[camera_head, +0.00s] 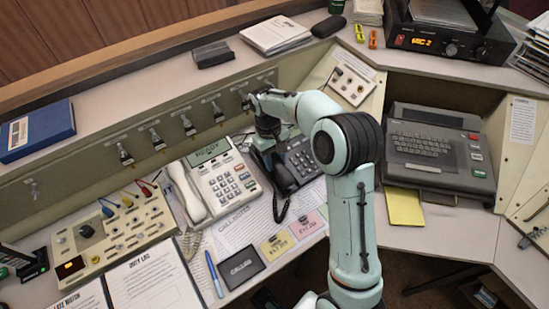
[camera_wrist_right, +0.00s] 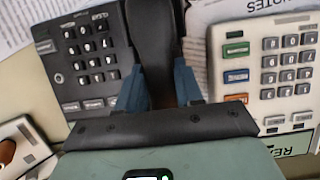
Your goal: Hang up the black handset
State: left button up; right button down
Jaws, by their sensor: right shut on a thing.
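The black desk phone (camera_head: 302,158) stands on the desk right of the white phone, its keypad (camera_wrist_right: 90,48) showing in the right wrist view. The black handset (camera_head: 284,181) lies along the left side of the black phone. My right gripper (camera_head: 270,147) is over that side from above, partly hidden by its own arm. In the right wrist view its blue fingers (camera_wrist_right: 160,88) are shut on the handset (camera_wrist_right: 153,35). Whether the handset rests in its cradle or hangs just above it I cannot tell.
The white phone (camera_head: 222,185) with its handset stands close on the left. A call notes sheet (camera_head: 240,228), sticky notes (camera_head: 277,246) and a black wallet-like pad (camera_head: 241,267) lie in front. A keyboard terminal (camera_head: 437,150) stands right. The switch panel (camera_head: 140,142) rises behind.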

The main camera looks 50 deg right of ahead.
jog(key=shift+f, duration=0.4)
dwell(0.6)
jog(key=shift+w, duration=0.1)
dwell(0.6)
jog(key=shift+f, duration=0.3)
dwell(0.4)
jog(key=c, duration=0.6)
grip_release()
jog(key=shift+c, duration=0.2)
jog(key=shift+d, duration=0.2)
jog(key=shift+c, duration=1)
jog(key=shift+r, duration=0.15)
